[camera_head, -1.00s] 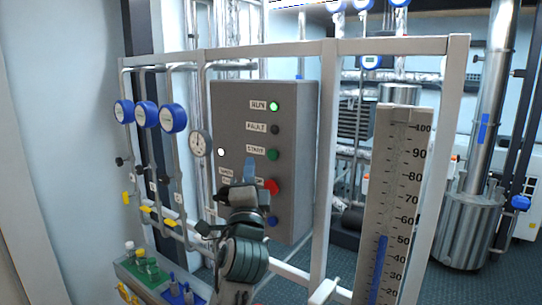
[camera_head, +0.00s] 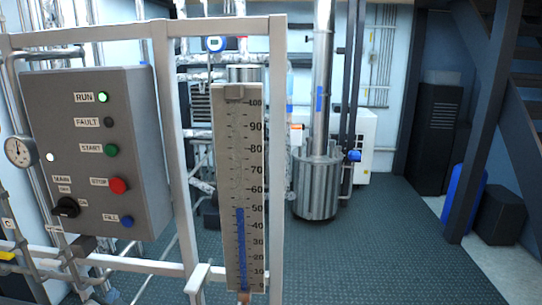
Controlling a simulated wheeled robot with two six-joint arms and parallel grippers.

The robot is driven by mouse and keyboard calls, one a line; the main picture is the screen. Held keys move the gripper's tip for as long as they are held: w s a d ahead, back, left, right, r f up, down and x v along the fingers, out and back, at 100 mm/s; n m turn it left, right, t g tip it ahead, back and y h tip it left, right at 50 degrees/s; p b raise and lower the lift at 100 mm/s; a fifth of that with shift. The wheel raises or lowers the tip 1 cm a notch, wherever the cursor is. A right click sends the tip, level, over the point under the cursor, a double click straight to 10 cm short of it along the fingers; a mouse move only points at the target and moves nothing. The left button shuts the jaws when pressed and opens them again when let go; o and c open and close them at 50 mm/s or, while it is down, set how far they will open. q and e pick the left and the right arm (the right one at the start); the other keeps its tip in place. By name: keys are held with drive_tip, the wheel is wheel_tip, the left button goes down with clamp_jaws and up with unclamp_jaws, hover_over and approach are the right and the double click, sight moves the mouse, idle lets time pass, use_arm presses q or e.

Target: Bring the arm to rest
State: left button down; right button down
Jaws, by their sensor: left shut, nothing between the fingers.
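The grey control box (camera_head: 140,150) stands at the left, with a lit green RUN lamp (camera_head: 103,97) and a dark FAULT lamp (camera_head: 108,122). Below are a green START button (camera_head: 111,150), a red STOP button (camera_head: 118,185), a blue FILL button (camera_head: 127,220) and a black MAIN knob (camera_head: 66,207). My right gripper is out of view.
A scale board (camera_head: 240,130) with a blue column up to about 50 hangs on the white frame (camera_head: 278,160). A round gauge (camera_head: 19,150) and pipes are at the left. A steel vessel (camera_head: 317,185) stands behind.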

use_arm(q)
drive_tip(key=s+d+f+n+g+h, duration=0.3)
drive_tip(key=s+d+f+g, duration=0.15)
drive_tip(key=s+f, duration=0.75)
drive_tip(key=s+d+f+n+g+h, duration=0.25)
drive_tip(key=s+f+g, duration=0.35)
drive_tip(key=s+f, duration=0.6)
wheel_tip(320, 180, down, 30)
drive_tip(key=s+a+g+b, duration=0.1)
drive_tip(key=s+a, duration=0.1)
drive_tip(key=a, duration=0.1)
drive_tip(key=s+a+f+g+b, duration=0.1)
drive_tip(key=s+f, duration=1.7)
drive_tip(key=f, duration=0.1)
drive_tip(key=shift+f, duration=0.25)
drive_tip(key=shift+n, duration=0.25)
